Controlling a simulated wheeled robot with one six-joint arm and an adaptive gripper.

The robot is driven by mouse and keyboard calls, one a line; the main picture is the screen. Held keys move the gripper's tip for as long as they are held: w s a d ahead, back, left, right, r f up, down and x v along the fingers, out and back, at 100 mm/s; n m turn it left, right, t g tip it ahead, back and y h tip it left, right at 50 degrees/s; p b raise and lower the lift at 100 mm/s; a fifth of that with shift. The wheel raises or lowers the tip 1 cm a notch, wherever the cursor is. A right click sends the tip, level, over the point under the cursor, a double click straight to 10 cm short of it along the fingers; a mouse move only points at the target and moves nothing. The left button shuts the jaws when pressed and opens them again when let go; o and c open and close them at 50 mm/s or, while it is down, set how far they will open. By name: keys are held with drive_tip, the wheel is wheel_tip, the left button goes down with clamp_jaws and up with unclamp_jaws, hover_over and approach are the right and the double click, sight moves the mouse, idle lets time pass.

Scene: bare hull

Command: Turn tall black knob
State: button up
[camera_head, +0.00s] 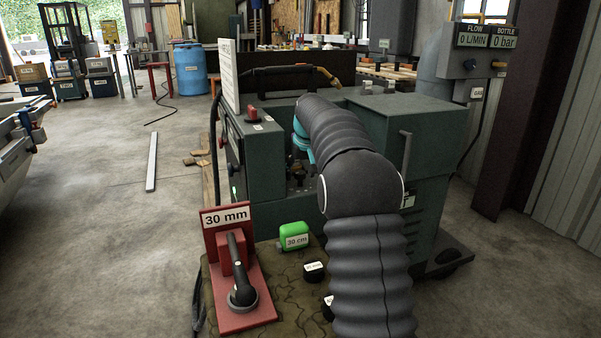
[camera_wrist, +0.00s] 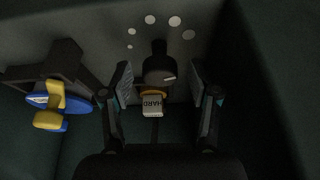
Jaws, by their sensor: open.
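My gripper (camera_wrist: 161,84) is open. One finger is left of the knob and one is right, with a gap on each side. I cannot tell whether the fingertips reach down level with it. A label reading "HARD" (camera_wrist: 152,104) sits just below the knob, by a yellow ring.
Left of my fingers in the wrist view is a dark bracket with a blue and yellow part (camera_wrist: 54,102). The green machine (camera_head: 405,120) has raised walls around my arm. A red "30 mm" stand (camera_head: 238,285) and a green "30 cm" block (camera_head: 294,236) are nearer me.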

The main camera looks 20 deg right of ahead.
drive_tip(key=c, duration=1.1)
drive_tip(key=shift+c, duration=0.2)
drive_tip(key=shift+r+n+p, duration=0.1)
drive_tip(key=shift+n+p, duration=0.2)
drive_tip(key=shift+p, duration=0.05)
drive_tip(key=n+y+p, duration=0.1)
drive_tip(key=n+p, duration=0.2)
drive_tip(key=shift+d+r, duration=0.1)
drive_tip(key=shift+d, duration=0.05)
drive_tip(key=shift+n+g+y+p, duration=0.4)
drive_tip(key=shift+n+y+p, duration=0.75)
drive_tip(key=shift+n, duration=0.95)
drive_tip(key=shift+f+h, duration=0.2)
drive_tip(key=shift+h, duration=0.05)
drive_tip(key=o, duration=1.1)
drive_tip(key=shift+w, duration=0.1)
drive_tip(key=shift+o, duration=0.2)
